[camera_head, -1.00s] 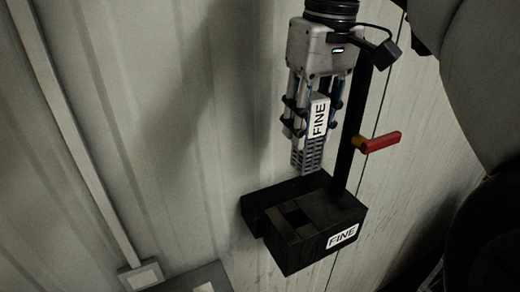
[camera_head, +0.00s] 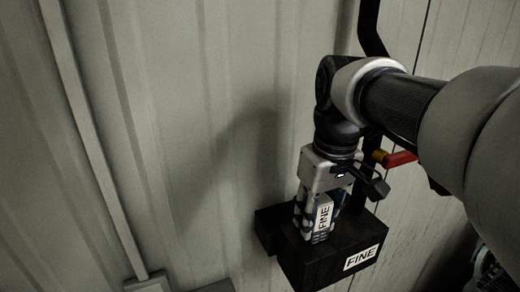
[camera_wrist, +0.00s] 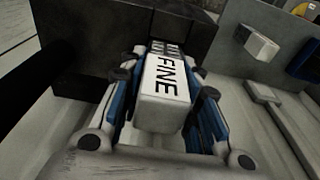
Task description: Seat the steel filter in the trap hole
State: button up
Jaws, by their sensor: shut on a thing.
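The filter (camera_head: 323,214) is a block with a white label reading FINE and a dark mesh lower part. My gripper (camera_head: 318,225) is shut on it from above, and the filter is upright at the top of the black trap box (camera_head: 340,257). Its lower end is hidden at the box's top, so I cannot tell how deep it sits in the hole. In the wrist view the filter (camera_wrist: 165,95) lies between the blue-sided fingers, with its mesh end against the black box (camera_wrist: 88,48). The box's front also has a FINE label.
A black vertical pipe (camera_head: 369,30) and a red-handled valve (camera_head: 400,159) stand just behind and right of my gripper. The pale ribbed wall (camera_head: 200,100) is close behind. A conduit (camera_head: 95,140) runs down the wall at left, where room is free.

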jog(key=shift+f+b, duration=0.45)
jog(key=shift+f, duration=0.15)
jog(key=o, duration=1.1)
jog(key=shift+r, duration=0.15)
